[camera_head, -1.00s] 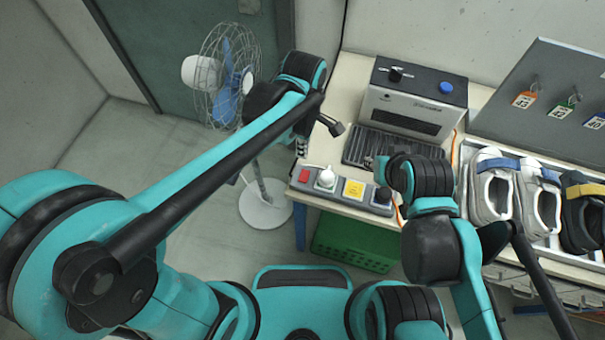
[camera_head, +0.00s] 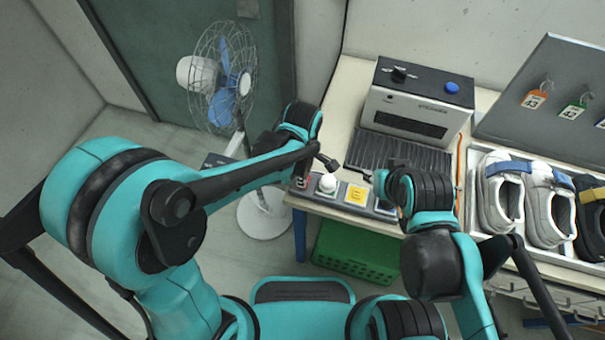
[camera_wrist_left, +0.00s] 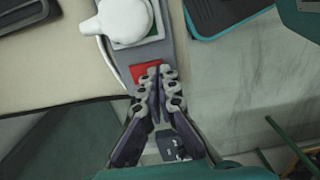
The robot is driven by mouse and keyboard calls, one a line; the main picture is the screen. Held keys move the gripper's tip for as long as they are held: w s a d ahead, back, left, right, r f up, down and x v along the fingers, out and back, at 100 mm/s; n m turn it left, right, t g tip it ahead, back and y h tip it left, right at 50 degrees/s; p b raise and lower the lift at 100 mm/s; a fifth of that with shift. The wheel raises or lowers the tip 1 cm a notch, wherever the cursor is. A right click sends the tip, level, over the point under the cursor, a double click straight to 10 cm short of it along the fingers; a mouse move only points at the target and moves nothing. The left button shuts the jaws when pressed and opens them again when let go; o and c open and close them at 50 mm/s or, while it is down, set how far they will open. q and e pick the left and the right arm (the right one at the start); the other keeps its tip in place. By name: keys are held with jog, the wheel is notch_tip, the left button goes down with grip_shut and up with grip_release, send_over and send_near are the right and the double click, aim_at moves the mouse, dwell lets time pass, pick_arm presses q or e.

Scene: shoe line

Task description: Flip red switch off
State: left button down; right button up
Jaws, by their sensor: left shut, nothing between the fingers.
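The red switch (camera_wrist_left: 143,70) shows in the left wrist view as a flat red square at the end of a grey power strip (camera_wrist_left: 173,48). My left gripper (camera_wrist_left: 160,72) is shut and empty, with its fingertips over the red switch and covering part of it. I cannot tell if they touch it. In the head view the left gripper (camera_head: 300,184) points down at the left end of the power strip (camera_head: 341,198), and the red switch is hidden there.
A white plug (camera_head: 327,184) and a yellow label (camera_head: 356,194) sit along the strip. A grey machine (camera_head: 417,108) stands behind. A tray of shoes (camera_head: 470,190) is at the right. A fan (camera_head: 222,85) stands left of the table, and a green crate (camera_head: 355,250) is below.

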pick_arm(q)
jog(key=shift+f, duration=0.2)
jog(key=shift+s+f+t, duration=0.15)
jog(key=shift+f+t, duration=0.15)
jog(key=shift+t, duration=0.1)
jog(key=shift+r, duration=0.1)
jog(key=shift+w+r, duration=0.1)
jog(key=shift+w, duration=0.15)
jog(key=shift+w+d+r, duration=0.2)
jog(key=shift+w, duration=0.35)
